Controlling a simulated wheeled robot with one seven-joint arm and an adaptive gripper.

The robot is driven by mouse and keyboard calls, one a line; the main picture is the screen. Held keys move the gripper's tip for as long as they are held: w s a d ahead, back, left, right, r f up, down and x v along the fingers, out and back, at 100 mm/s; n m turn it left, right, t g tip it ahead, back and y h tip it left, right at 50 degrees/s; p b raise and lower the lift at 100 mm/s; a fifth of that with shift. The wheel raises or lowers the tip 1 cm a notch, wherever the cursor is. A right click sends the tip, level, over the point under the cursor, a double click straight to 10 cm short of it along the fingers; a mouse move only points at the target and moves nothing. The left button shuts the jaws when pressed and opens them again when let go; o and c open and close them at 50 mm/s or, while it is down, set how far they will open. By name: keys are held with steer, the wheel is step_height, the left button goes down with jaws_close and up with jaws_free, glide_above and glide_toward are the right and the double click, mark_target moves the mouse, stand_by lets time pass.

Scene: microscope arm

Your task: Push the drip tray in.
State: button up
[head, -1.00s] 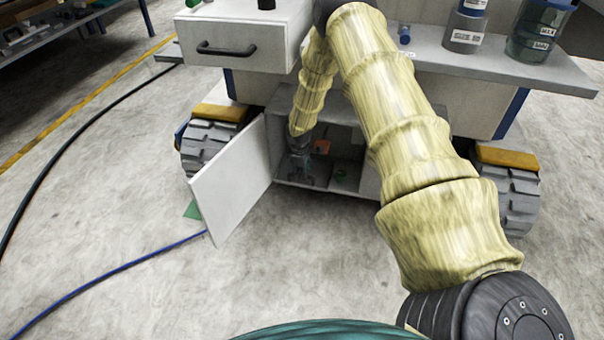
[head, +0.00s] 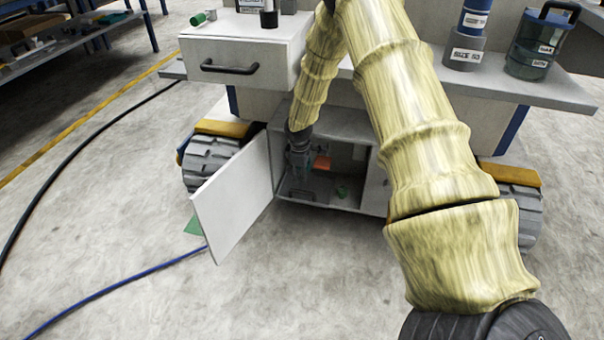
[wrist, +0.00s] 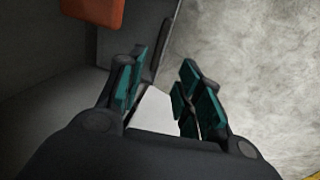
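I cannot pick out a drip tray for certain; the grey floor (head: 322,200) of the open cabinet may be or hold it. My gripper (head: 299,162) points down at the left side of the cabinet opening in the head view, and the arm hides part of the cabinet. In the wrist view my gripper (wrist: 164,68) has its teal-padded fingers apart with nothing held between them. A white panel (wrist: 150,112) shows behind the fingers. Whether the fingers touch anything is hard to tell.
The white cabinet door (head: 238,200) stands swung open, left of my gripper. Inside are an orange block (head: 322,163), also in the wrist view (wrist: 95,10), and a small green item (head: 342,192). A drawer with a black handle (head: 245,67) is above.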

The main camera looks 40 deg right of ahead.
steer(key=shift+a+f+n, duration=0.15)
steer(key=shift+n, duration=0.25)
steer(key=c, duration=0.6)
steer(key=shift+s+a+f+n, duration=0.15)
steer(key=shift+s+a+n, duration=0.05)
steer(key=shift+n, duration=0.5)
jaws_close()
steer(key=s+a+f+n+b, duration=0.1)
steer(key=s+a+f+n, duration=0.15)
steer(key=n, duration=0.55)
steer(key=s+a+f+n, duration=0.1)
steer(key=s+a+n, duration=0.15)
steer(key=n, duration=0.55)
steer(key=w+d+f+b, duration=0.4)
steer(key=w+f+b, duration=0.1)
steer(key=f+b, duration=0.2)
steer(key=shift+f+h, duration=0.3)
steer(key=shift+f, duration=0.5)
steer(key=shift+w, duration=0.1)
